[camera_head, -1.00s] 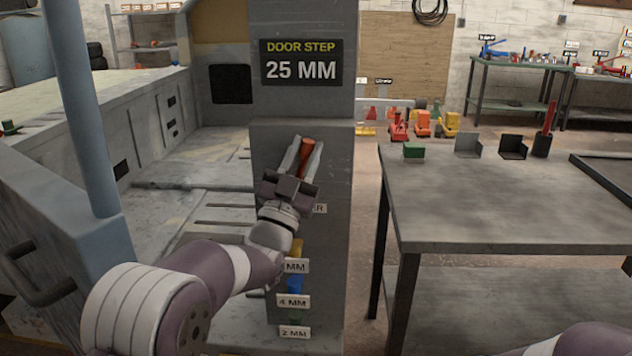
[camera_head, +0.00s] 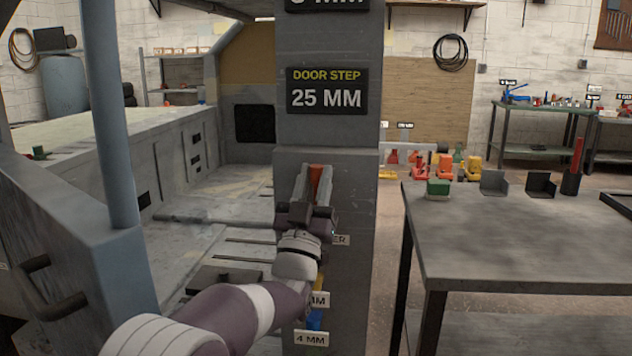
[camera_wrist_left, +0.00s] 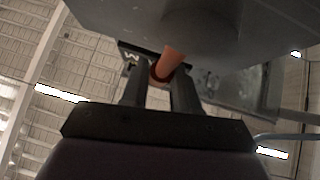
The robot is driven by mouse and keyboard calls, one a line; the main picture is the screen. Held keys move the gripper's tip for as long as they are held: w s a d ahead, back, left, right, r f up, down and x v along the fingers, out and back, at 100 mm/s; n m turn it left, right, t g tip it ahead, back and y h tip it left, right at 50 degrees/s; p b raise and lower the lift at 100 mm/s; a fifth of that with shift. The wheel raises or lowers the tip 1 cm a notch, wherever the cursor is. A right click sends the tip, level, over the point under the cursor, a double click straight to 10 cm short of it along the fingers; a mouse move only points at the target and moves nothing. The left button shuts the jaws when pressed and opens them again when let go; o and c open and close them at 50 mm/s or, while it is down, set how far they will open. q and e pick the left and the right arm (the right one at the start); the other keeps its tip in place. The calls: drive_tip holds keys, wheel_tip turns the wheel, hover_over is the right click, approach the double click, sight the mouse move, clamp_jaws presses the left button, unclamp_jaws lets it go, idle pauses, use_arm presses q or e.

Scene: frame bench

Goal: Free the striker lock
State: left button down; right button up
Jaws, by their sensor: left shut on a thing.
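The striker lock shows as an orange-red lever (camera_head: 316,178) on the front of the grey pillar (camera_head: 350,165), below the "25 MM" door step sign. My left gripper (camera_head: 317,180) is shut on this lever, one finger on each side of it. In the left wrist view the orange lever (camera_wrist_left: 168,64) sits between the two dark fingers, with its far end at a dark plate. A label beside the gripper is partly hidden by my wrist. My right gripper is not in view.
A grey table (camera_head: 520,230) stands at the right with a green block (camera_head: 438,189), small brackets and a red-handled thing in a dark holder. A blue-grey post (camera_head: 103,110) and door panel stand at the left. Labelled coloured pieces sit low on the pillar.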

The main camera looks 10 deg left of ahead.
use_arm(q)
drive_tip(key=c, duration=0.9)
unclamp_jaws()
drive_tip(key=shift+c, duration=0.2)
drive_tip(key=shift+f, duration=0.1)
drive_tip(key=v, duration=1.2)
drive_tip(key=shift+s+f, duration=0.15)
drive_tip(key=shift+s, duration=0.15)
drive_tip(key=shift+a, duration=0.1)
